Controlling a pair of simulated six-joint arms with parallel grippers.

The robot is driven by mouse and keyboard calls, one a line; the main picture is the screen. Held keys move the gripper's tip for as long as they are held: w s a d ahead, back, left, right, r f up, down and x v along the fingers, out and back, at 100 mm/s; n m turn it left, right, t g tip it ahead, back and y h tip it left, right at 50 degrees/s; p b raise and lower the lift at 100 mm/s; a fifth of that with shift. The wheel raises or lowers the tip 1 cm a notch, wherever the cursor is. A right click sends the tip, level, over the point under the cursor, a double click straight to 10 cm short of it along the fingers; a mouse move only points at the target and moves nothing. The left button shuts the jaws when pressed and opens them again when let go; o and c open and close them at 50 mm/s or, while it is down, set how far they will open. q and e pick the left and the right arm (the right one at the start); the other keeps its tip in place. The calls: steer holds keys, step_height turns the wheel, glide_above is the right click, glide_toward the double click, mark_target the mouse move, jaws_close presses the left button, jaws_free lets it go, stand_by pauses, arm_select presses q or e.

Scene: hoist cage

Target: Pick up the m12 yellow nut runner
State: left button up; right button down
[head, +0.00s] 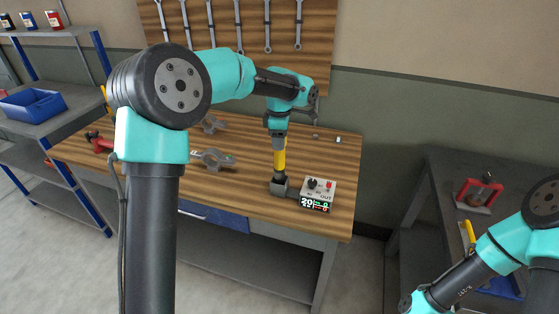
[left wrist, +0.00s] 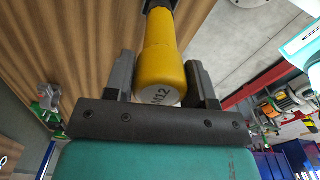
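The yellow nut runner (head: 279,160) stands upright on the wooden workbench, its dark head down beside a small counter box. My left gripper (head: 278,140) points down over the top of its handle. In the left wrist view the yellow handle (left wrist: 163,50), with "M12" on its end cap, lies between the two dark fingers of my left gripper (left wrist: 162,70). The fingers are very close to both sides; I cannot tell whether they press on it. My right arm shows at the lower right of the head view, its gripper out of sight.
The counter box (head: 317,194) with a lit display stands just right of the runner. Grey clamp-like parts (head: 213,159) lie to the left on the workbench (head: 335,160). Wrenches hang behind. A dark table (head: 440,175) with a red-framed item stands at the right.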

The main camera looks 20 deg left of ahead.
arm_select(q)
jaws_close()
steer(key=shift+r, duration=0.1)
stand_by(0.4)
step_height(320, 180, up, 10)
steer(key=shift+f, duration=0.1)
stand_by(0.5)
